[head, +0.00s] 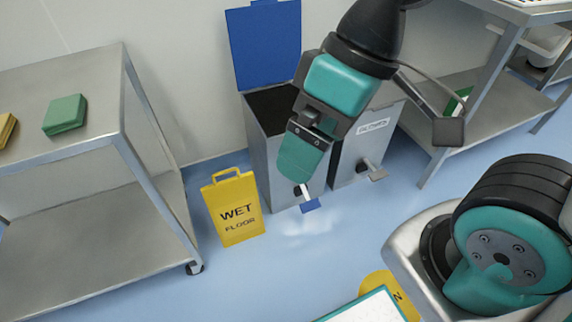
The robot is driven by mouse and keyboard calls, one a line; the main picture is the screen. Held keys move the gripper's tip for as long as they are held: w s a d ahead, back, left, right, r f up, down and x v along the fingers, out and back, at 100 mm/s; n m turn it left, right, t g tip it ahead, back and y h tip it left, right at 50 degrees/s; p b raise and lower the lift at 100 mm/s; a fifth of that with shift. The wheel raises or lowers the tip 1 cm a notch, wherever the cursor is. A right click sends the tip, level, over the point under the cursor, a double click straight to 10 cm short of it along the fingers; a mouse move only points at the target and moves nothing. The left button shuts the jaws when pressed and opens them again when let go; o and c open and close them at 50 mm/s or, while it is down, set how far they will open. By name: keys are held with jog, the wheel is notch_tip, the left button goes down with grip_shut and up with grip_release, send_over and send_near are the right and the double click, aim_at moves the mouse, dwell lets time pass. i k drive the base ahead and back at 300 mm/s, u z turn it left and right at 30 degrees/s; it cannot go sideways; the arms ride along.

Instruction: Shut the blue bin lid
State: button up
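The blue bin lid (264,45) stands open, raised nearly upright against the wall behind its bin. The grey metal bin (264,150) below it shows a dark open mouth. A blue pedal (310,206) sits at its foot. My gripper (301,160) hangs in front of the bin's right side, below the level of the lid, and hides part of the bin's mouth and front. It looks apart from the lid. The fingers are seen edge-on, so I cannot tell whether they are open. No held object shows.
A second grey bin (366,143) with a label and grey pedal stands close on the right. A yellow wet-floor sign (235,208) stands at front left. Steel tables flank both sides; the left one (85,125) carries green and yellow cloths.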

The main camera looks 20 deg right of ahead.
aim_at(266, 37)
jog(key=k, duration=0.55)
jog(key=z, duration=0.6)
jog(key=i, duration=1.85)
jog(key=u, duration=0.6)
